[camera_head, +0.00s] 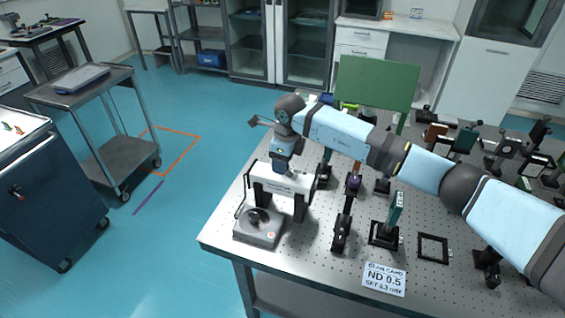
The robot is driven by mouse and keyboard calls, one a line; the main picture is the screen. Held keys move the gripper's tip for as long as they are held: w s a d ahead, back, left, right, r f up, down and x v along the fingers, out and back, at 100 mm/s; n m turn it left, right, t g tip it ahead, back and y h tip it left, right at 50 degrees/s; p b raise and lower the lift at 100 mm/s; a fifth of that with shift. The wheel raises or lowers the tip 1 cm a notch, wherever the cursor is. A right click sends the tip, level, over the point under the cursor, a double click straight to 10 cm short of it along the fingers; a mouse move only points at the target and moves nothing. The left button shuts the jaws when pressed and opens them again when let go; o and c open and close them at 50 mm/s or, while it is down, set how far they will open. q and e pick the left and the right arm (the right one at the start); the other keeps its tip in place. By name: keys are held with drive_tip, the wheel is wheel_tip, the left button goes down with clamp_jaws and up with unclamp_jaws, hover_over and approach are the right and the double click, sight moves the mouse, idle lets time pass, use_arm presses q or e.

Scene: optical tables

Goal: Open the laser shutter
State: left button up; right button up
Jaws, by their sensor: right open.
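My right arm reaches in from the right across the optical table (222,239). My right gripper (280,207) points down near the table's front left corner, with its two dark fingers spread apart and nothing seen between them. A low grey box (258,236) with a round black part on top and a thin dark upright piece at its left stands just in front of and below the gripper. I cannot tell for certain which device is the laser shutter, or whether the gripper touches the box. The gripper hides part of what is behind it. My left gripper is not in view.
A black post mount (342,233), a green plate in a mount (395,211) and a flat black frame (433,248) stand to the right. A white "ND 0.5" card (385,279) lies at the front edge. A green panel (376,82) and several optics crowd the back.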

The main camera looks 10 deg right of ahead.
sight(288, 167)
wheel_tip(288, 167, up, 13)
drive_tip(key=d+b, duration=0.1)
drive_tip(key=b, duration=0.1)
drive_tip(key=shift+s, duration=0.45)
drive_tip(key=shift+f, duration=0.15)
